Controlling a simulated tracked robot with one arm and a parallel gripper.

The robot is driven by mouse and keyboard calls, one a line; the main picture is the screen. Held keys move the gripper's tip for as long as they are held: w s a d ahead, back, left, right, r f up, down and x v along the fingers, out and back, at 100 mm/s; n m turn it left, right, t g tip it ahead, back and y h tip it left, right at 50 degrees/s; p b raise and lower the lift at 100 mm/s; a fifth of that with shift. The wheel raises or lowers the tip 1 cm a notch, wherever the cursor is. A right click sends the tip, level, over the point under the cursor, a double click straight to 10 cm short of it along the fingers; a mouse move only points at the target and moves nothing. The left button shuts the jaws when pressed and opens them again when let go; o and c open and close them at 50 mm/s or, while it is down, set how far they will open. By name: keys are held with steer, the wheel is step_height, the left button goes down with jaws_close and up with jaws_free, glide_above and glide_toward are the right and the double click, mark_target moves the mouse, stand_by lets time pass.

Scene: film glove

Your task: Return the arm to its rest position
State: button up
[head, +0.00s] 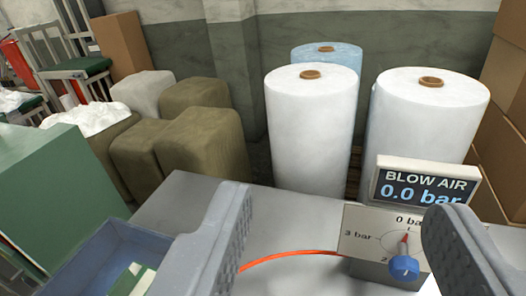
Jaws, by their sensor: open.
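My gripper (340,245) shows at the bottom of the head view, its two grey fingers wide apart with nothing held between them. The fingers are above a grey table (180,205). A blow-air unit (372,218) stands on the table, behind and between the fingers, nearer the right one. Its display reads "BLOW AIR 0.0 bar". Its dial has a blue knob (404,267) and a red pointer toward the 0 bar mark. The right finger hides part of the unit's right side.
An orange hose (290,254) runs across the table to the unit. A blue bin (95,255) is at lower left beside a green box (45,185). Large white film rolls (310,125) stand behind the table. Olive sacks (200,145) and cardboard boxes (505,90) flank them.

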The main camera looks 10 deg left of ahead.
steer(key=shift+s+a+r, duration=0.15)
steer(key=shift+s+r, duration=0.05)
steer(key=shift+r, duration=0.15)
steer(key=s+a+r+n, duration=0.1)
steer(key=s+a+r, duration=0.4)
steer(key=s+r, duration=0.6)
steer(key=s+a+r+n+g+y+b, duration=0.1)
steer(key=s+a+r, duration=0.5)
steer(key=s+r, duration=0.5)
steer(key=shift+s+r, duration=0.15)
steer(key=shift+r, duration=0.3)
